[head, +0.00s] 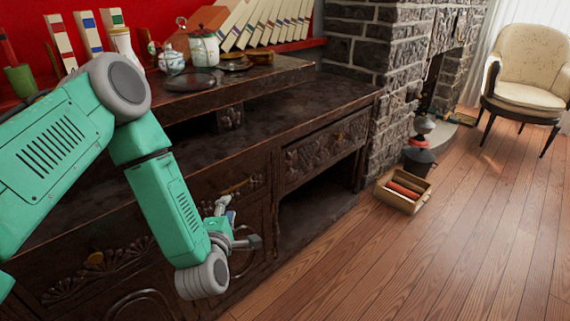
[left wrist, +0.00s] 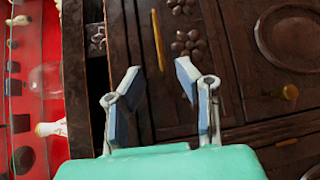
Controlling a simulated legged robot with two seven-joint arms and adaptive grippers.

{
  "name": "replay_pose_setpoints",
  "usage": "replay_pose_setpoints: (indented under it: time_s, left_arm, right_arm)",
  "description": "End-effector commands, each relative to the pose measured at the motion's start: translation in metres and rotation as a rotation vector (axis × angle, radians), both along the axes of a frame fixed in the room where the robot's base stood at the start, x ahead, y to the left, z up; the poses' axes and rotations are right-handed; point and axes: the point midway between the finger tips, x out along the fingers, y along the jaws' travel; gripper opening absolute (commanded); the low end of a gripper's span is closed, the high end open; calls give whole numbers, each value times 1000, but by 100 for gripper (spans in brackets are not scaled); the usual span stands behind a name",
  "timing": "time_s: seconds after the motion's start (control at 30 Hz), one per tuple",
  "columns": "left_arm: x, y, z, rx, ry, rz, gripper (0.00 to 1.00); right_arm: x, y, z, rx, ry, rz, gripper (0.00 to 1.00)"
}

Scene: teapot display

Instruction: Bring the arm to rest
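My left arm comes in from the left in the head view and bends down in front of the dark carved wooden cabinet (head: 255,118). My left gripper (head: 236,222) hangs low in front of the cabinet's doors, below the top. In the left wrist view the two blue-padded fingers of the left gripper (left wrist: 160,70) are spread apart with nothing between them. My right gripper is not in view.
A box with red rolls (head: 404,190) sits on the floor by the stone fireplace. An armchair (head: 530,65) stands far right. The wooden floor between is clear.

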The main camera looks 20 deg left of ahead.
Motion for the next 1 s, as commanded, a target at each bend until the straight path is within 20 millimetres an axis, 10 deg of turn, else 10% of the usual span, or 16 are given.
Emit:
replay_pose_setpoints:
  time_s: [0.17, 0.33, 0.63, 0.87, 1.0]
  left_arm:
    - [-2, -5, -5, 21, 35, -25, 29]
    - [-34, -47, -55, 234, 347, -273, 29]
    - [-191, -94, -150, 848, 1021, -1112, 29]
    - [-298, -76, -158, 1119, 1269, -1680, 29]
    - [-298, -76, -120, 1121, 1266, -1688, 29]
  right_arm:
    - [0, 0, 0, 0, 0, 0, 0]
    - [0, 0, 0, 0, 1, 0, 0]
    - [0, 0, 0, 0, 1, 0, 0]
    - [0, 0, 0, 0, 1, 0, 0]
    - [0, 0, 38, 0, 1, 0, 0]
